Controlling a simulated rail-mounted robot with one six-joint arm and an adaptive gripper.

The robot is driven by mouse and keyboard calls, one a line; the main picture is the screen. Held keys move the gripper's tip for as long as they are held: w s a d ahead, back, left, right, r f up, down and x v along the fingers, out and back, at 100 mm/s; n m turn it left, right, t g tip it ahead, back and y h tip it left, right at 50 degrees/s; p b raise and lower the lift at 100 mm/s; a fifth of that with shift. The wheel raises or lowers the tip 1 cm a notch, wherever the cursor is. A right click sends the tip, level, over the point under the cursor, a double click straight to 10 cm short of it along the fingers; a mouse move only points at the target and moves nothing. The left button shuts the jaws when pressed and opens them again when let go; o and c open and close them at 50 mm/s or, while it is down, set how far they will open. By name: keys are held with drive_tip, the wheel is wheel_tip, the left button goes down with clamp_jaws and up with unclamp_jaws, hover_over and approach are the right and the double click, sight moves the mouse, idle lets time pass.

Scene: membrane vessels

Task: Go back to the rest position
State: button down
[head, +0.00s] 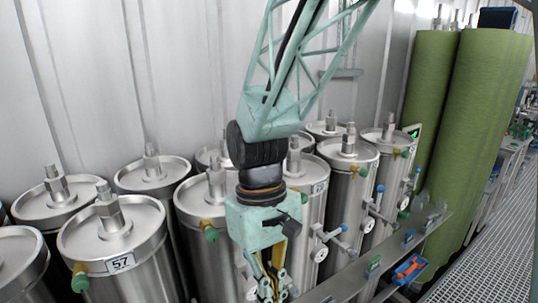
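My gripper (269,285) hangs below the pale green arm, low in the middle of the picture, fingers pointing down. It is in front of a row of steel membrane vessels (112,238). Its fingers look close together, with a yellow part between or behind them. The tips are near the lower picture edge, and I cannot make out the gap or any held thing. The arm comes down from the top and hides parts of the vessels behind it. No marked rest position shows.
A vessel labelled 57 (121,263) stands at the left, with valves on several vessels. Two tall green cylinders (480,130) stand at the right. A grated walkway (497,265) lies clear at far right.

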drive_tip(key=s+d, duration=0.4)
drive_tip(key=d, duration=0.4)
drive_tip(key=s+d+r+m+t+y+b, duration=0.1)
drive_tip(key=s+d+r+m+t+b, duration=0.4)
drive_tip(key=s+d+r, duration=0.5)
drive_tip(key=shift+d+r+m+t, duration=0.7)
drive_tip(key=shift+d+r+m, duration=0.2)
drive_tip(key=shift+d+r, duration=0.55)
drive_tip(key=shift+f, duration=0.15)
idle(0.8)
wheel_tip(320, 180, down, 8)
drive_tip(key=b, duration=0.8)
drive_tip(key=shift+b, duration=0.3)
